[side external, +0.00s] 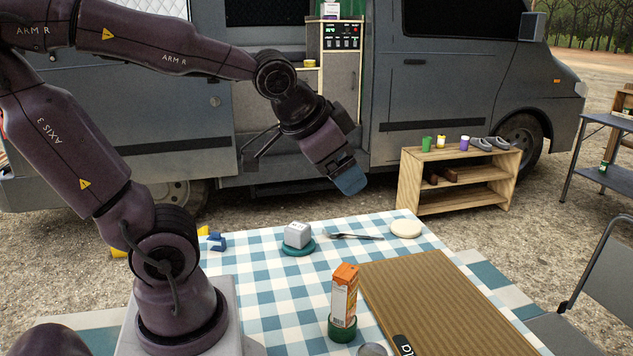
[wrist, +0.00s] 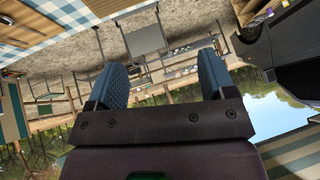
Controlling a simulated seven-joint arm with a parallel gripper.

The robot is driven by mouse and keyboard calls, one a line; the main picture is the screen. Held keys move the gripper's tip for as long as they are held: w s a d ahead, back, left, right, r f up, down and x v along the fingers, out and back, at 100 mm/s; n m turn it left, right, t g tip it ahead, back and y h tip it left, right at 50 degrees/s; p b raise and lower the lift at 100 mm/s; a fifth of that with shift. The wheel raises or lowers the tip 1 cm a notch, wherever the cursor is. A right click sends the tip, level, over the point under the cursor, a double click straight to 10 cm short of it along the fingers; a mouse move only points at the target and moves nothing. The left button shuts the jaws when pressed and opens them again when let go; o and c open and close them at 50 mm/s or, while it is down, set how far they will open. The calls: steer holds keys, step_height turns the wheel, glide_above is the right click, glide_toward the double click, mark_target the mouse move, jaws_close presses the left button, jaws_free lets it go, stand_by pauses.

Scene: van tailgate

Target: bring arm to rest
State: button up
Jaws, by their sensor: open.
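My gripper (side external: 350,181) hangs in the air above the far side of the checkered table, in front of the grey van, with its blue fingertips pointing down and to the right. In the wrist view my gripper (wrist: 163,82) shows two blue ridged fingers spread wide apart with nothing between them. It touches nothing that I can see. The arm reaches from its base on the left, up and over toward the van.
The table (side external: 262,290) holds a grey cube (side external: 297,234) on a green disc, a fork (side external: 356,237), a pale round disc (side external: 405,228), an orange-and-white carton (side external: 344,293) in a green holder, and a brown board (side external: 440,300). A wooden shelf (side external: 409,186) stands behind.

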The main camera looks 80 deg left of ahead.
steer(key=s+d+g+h, duration=0.1)
steer(key=s+d+h, duration=0.1)
steer(key=s+d, duration=0.3)
steer(key=shift+d+h, duration=0.3)
steer(key=shift+d, duration=0.25)
steer(key=shift+r, duration=0.1)
stand_by(0.4)
